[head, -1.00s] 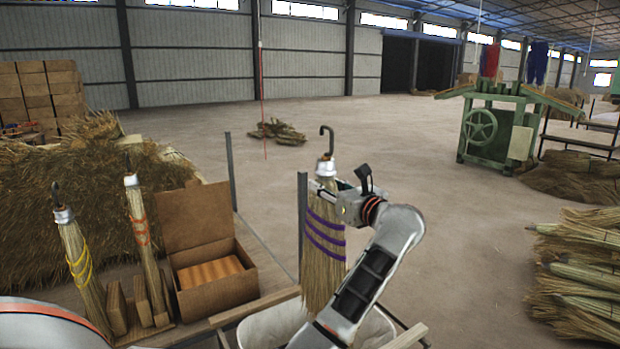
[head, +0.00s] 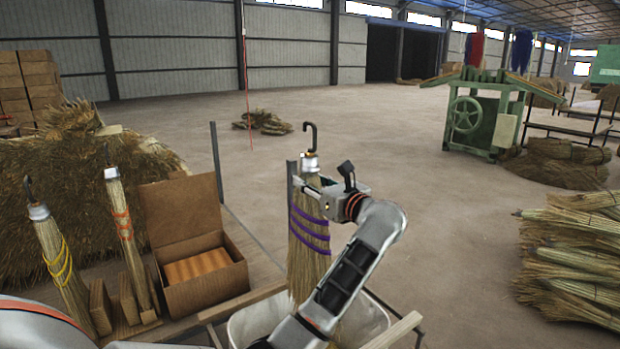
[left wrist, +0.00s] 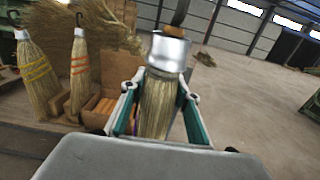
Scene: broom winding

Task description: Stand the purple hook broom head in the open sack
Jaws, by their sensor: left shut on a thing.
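The purple hook broom head (head: 310,240) has straw bristles, purple bands, a metal collar and a dark hook at the top. It hangs upright with its bristle end down at the mouth of the open white sack (head: 375,322). My arm partly hides the sack, and I cannot tell how far the bristles reach into it. My left gripper (head: 309,188) is shut on the broom head just below the collar. In the left wrist view the broom head (left wrist: 155,108) stands between the two fingers. My right gripper is not in view.
A yellow-banded broom head (head: 60,262) and an orange-banded one (head: 129,238) stand at the left. Beside them is an open cardboard box (head: 205,295). A metal post (head: 292,225) rises behind the held broom head. Straw bundles (head: 575,265) lie at the right.

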